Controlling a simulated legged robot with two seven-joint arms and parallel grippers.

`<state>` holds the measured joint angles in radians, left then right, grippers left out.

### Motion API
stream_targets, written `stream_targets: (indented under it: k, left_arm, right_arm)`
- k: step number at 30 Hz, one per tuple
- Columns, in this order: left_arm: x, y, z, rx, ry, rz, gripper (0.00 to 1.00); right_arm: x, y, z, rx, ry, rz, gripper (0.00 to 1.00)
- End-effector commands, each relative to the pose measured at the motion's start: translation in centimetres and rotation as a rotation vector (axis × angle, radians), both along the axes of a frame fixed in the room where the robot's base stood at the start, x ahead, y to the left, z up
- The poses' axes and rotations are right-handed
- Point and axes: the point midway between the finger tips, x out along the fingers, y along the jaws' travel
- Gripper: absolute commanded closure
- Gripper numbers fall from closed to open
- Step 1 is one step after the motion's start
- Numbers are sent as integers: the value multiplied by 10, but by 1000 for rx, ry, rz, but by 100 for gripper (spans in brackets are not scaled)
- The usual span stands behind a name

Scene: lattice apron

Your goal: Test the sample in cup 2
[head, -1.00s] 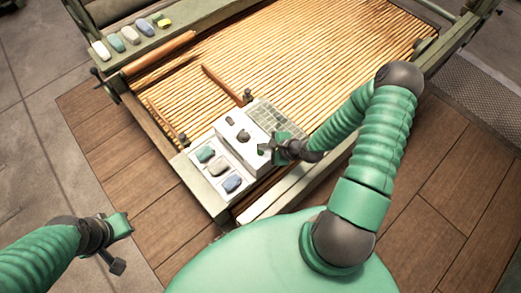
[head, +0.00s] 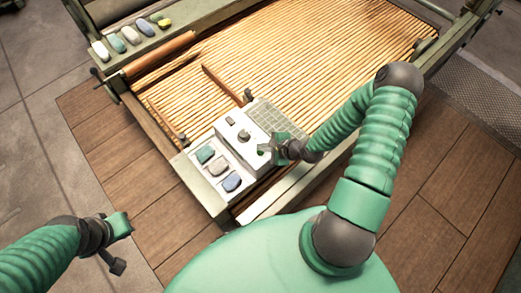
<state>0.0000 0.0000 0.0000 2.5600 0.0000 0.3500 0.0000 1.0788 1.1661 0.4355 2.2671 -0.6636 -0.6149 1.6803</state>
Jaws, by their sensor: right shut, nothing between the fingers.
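A white device (head: 256,145) stands at the frame's near edge, with a dark knob (head: 244,136) and a smaller dark piece (head: 229,121) on top. In front of it a pale tray (head: 207,184) holds a green piece (head: 205,154), a grey-white piece (head: 218,164) and a blue piece (head: 232,183) in a row. I see no readable cup numbers. My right gripper (head: 267,149) is shut and empty, close to the device's right side; I cannot tell whether it touches. My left gripper (head: 119,245) is open and empty, over the floor at lower left.
A gridded panel (head: 268,114) lies behind the device. A large slatted wooden bed (head: 300,50) fills the frame. Rods (head: 222,82) lie on it. A back-left ledge (head: 112,60) carries several coloured pieces. The wooden floor (head: 125,170) at left is clear.

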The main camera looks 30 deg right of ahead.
Motion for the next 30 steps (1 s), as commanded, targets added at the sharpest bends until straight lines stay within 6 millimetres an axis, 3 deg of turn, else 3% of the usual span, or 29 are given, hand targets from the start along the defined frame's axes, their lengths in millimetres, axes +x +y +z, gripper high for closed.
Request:
stream_targets:
  k: [30]
  left_arm:
    - [0, 0, -5, 0, 0, 0, 100]
  right_arm:
    - [-1, 1, -12, 1, 0, -1, 100]
